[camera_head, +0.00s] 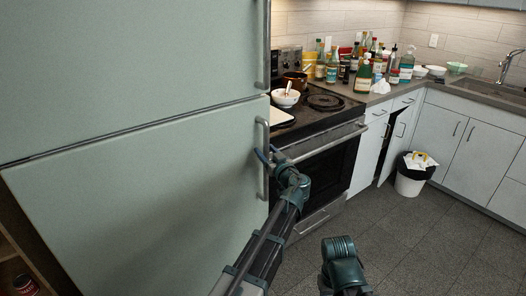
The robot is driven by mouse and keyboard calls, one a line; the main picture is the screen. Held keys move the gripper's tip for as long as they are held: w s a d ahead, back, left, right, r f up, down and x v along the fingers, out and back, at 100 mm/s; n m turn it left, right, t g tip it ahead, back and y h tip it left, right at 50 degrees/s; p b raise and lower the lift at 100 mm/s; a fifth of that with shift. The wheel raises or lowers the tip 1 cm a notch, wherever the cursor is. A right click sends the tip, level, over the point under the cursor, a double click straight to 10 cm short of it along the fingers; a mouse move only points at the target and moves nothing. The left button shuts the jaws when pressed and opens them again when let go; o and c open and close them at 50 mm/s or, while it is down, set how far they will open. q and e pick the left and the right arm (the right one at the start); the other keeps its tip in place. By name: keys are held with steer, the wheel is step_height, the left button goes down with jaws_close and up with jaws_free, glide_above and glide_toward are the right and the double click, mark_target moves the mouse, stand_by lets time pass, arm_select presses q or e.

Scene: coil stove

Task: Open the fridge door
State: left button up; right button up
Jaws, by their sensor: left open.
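The pale green fridge fills the left of the head view, with an upper door (130,60) and a lower door (140,190) parted by a thin dark seam. Both doors look shut. The lower door has a vertical metal bar handle (264,134) near its right edge. The upper door's handle (262,45) is above it. My left gripper (266,154) is open at the lower door's handle, its bluish fingers close to the bar. I cannot tell whether they touch it. My right gripper is not visible; only part of my right arm shows at the bottom.
A coil stove (322,145) stands right of the fridge, with a bowl (285,98) on top. Several bottles crowd the counter behind. A cabinet door (394,147) hangs ajar near a white bin (411,180). The grey floor (430,245) at lower right is clear.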

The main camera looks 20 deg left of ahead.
arm_select(q)
jaws_close()
stand_by(1.4)
